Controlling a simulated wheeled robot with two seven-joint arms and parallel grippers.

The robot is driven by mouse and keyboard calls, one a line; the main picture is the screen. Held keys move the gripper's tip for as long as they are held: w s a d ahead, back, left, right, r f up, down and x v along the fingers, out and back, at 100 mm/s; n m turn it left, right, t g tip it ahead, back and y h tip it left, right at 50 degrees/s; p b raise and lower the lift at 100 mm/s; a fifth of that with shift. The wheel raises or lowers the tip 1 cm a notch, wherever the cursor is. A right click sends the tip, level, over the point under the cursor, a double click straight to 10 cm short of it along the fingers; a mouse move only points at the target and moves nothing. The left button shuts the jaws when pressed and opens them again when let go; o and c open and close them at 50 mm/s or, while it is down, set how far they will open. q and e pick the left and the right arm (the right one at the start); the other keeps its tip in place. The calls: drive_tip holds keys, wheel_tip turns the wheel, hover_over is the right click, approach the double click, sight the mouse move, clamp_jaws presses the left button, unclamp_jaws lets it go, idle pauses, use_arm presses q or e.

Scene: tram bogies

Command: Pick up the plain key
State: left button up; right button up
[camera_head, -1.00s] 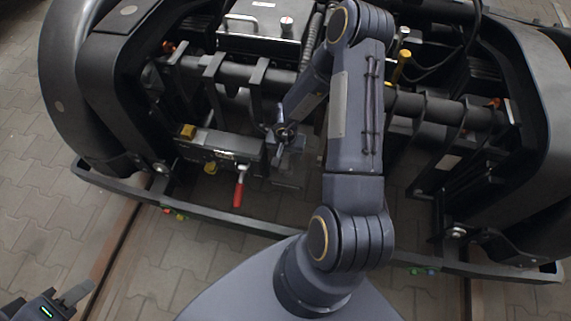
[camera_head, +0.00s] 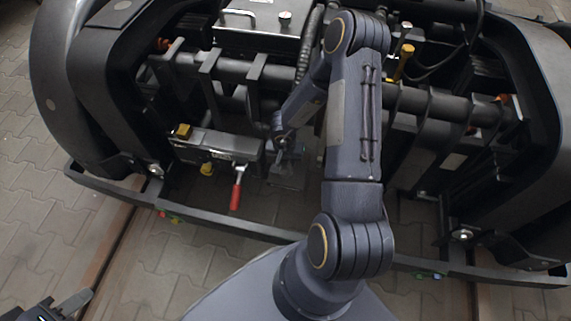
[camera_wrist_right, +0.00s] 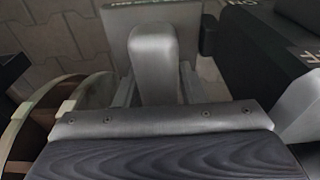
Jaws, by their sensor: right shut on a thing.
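My right gripper (camera_head: 281,148) is down inside the bogie, just right of a dark lock box (camera_head: 212,146). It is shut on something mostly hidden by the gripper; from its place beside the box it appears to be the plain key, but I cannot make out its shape. In the right wrist view a grey gripper finger (camera_wrist_right: 152,58) stands in front of a grey lettered plate (camera_wrist_right: 178,14). A key with a red handle (camera_head: 236,192) hangs at the box front. My left gripper (camera_head: 66,304) is partly cut off at the lower left, with one finger showing.
In the right wrist view a black housing (camera_wrist_right: 266,42) with white lettering is close on the right. The bogie's front frame bar (camera_head: 215,221) runs below the box. Dark cross tubes (camera_head: 230,72) lie behind it. Paving (camera_head: 45,225) is clear at the left.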

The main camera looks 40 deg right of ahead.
clamp_jaws()
drive_tip(key=shift+r, duration=0.1)
